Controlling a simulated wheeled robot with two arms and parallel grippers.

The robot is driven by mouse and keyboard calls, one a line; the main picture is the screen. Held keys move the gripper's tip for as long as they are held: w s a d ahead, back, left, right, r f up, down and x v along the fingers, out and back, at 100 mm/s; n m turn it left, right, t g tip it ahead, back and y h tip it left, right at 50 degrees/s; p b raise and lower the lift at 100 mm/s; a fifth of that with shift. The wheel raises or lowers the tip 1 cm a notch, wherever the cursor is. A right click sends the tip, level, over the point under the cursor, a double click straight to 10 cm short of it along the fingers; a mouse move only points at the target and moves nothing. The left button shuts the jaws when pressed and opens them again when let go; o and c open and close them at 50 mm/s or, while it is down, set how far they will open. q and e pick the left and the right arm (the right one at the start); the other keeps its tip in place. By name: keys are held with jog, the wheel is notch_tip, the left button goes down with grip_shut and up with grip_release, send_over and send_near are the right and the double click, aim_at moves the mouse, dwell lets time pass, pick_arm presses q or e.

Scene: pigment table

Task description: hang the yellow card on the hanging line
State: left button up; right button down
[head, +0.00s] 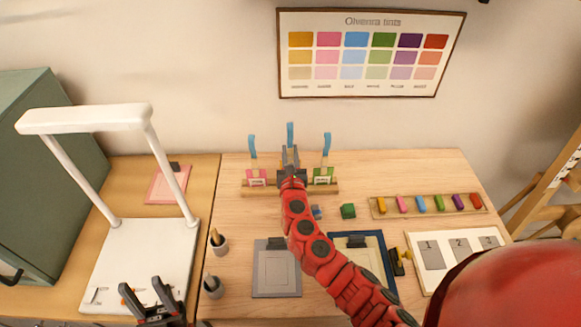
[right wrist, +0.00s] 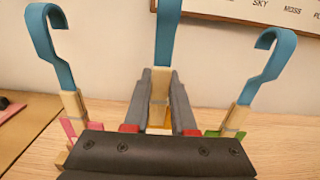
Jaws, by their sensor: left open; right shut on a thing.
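My right gripper (head: 290,160) is at the back of the table, shut on the middle wooden clip (right wrist: 159,86), which has a blue hook (right wrist: 168,28) on top. A little yellow of the card (right wrist: 158,131) shows below the clip, between the fingers; the rest is hidden. Blue-hooked clips with a pink card (head: 256,177) and a green card (head: 322,175) stand on either side in a wooden holder (head: 331,190). A white stand with a raised top bar (head: 85,118) is at the left and looks like the hanging line. My left gripper (head: 150,301) is open and empty at its base.
Two grey cups with tools (head: 219,246) stand right of the white stand. A grey clipboard (head: 276,272) lies at the front. A green block (head: 348,211) and a rack of colored sticks (head: 428,207) are to the right. A green cabinet (head: 40,170) stands far left.

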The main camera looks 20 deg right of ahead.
jog(key=shift+r, duration=0.1)
jog(key=shift+s+a+r+p, duration=0.25)
jog(key=shift+s+p, duration=0.1)
jog(key=shift+s, duration=0.4)
jog(key=shift+s+a+r+p, duration=0.2)
jog(key=shift+s+p, duration=0.2)
jog(key=shift+s, duration=0.4)
jog(key=shift+s+a+r+p, duration=0.15)
jog(key=shift+s+r+p, duration=0.15)
jog(key=shift+s, duration=0.45)
jog(key=p, duration=0.2)
send_near(290, 151)
jog(key=r, duration=0.1)
jog(key=shift+w+d+r, duration=0.2)
jog(key=shift+w, duration=0.25)
